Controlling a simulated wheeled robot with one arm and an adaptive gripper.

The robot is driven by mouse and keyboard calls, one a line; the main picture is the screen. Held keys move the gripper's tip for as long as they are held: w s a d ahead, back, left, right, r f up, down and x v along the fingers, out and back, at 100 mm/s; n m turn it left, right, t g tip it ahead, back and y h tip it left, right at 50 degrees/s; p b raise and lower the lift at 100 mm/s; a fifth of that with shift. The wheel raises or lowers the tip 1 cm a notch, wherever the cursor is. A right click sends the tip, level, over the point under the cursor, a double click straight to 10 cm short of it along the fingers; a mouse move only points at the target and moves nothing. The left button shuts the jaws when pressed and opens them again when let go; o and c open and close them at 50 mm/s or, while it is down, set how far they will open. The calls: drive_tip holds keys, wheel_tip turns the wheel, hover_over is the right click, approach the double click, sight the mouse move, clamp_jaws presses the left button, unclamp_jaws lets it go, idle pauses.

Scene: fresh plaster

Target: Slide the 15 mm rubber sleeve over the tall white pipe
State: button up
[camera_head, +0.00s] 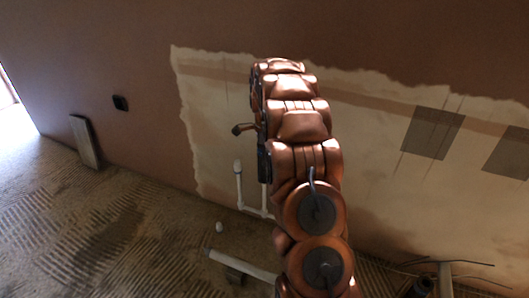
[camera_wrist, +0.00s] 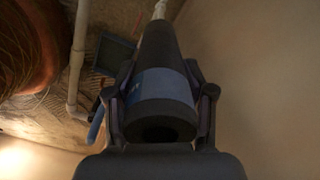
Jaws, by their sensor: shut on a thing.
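The rubber sleeve (camera_wrist: 157,48) is a dark, tapered tube with a blue band. It sits between the fingers of my gripper (camera_wrist: 160,80), which is shut on it, its open near end facing the wrist camera. A white pipe (camera_wrist: 160,9) shows just past the sleeve's far end in the wrist view. I cannot tell whether the sleeve is around it or only in line with it. In the head view a white pipe (camera_head: 265,197) rises by the wall, its upper part hidden behind my arm. My gripper and the sleeve are hidden there too.
A shorter, capped white pipe (camera_head: 238,180) stands just left and also shows in the wrist view (camera_wrist: 77,50). A small white piece (camera_head: 219,227) and a white pipe length (camera_head: 243,266) lie on the ridged floor. A board (camera_head: 85,142) leans at left. The left floor is mostly clear.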

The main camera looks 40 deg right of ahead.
drive_tip(key=shift+f, duration=0.4)
drive_tip(key=o, duration=0.8)
drive_tip(key=shift+o, duration=0.2)
drive_tip(key=o, duration=0.3)
drive_tip(key=shift+r, duration=0.15)
wheel_tip(320, 180, up, 10)
drive_tip(key=p, duration=0.5)
idle(1.0)
